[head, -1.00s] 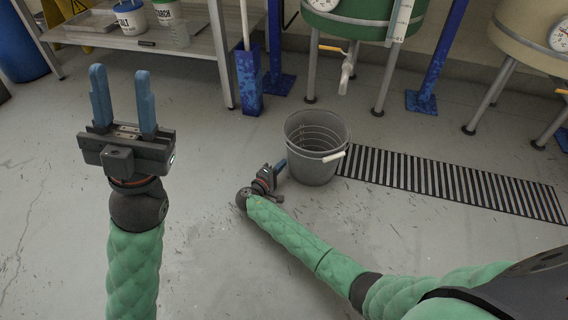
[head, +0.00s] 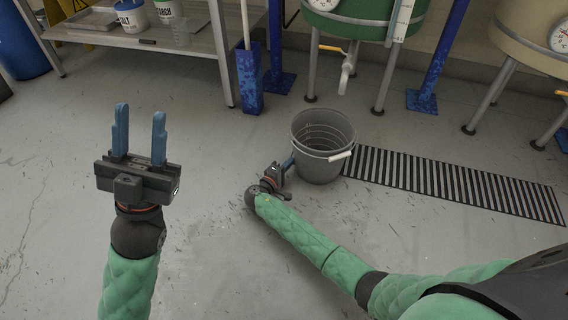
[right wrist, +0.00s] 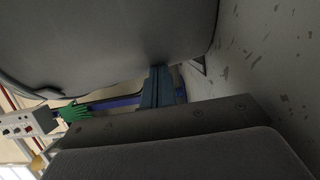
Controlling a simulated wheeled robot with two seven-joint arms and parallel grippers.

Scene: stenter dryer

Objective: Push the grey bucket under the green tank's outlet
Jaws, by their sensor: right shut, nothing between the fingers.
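The grey bucket (head: 318,160) stands upright on the floor, with its white handle grip at the right. The green tank (head: 362,20) stands on legs behind it; its white outlet (head: 346,76) with an orange lever hangs above and a little right of the bucket, farther back. My right gripper (head: 289,163) is shut and empty, low by the floor, its blue fingertips at the bucket's left side. In the right wrist view the shut fingers (right wrist: 157,88) lie against or very near the bucket wall (right wrist: 110,40). My left gripper (head: 140,132) is open and empty, raised over the floor at left.
A dark slotted floor drain (head: 455,187) runs right from beside the bucket. Blue posts (head: 432,60) and tank legs stand behind. A metal table (head: 190,40) with containers is at the back left. The floor between bucket and outlet is clear.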

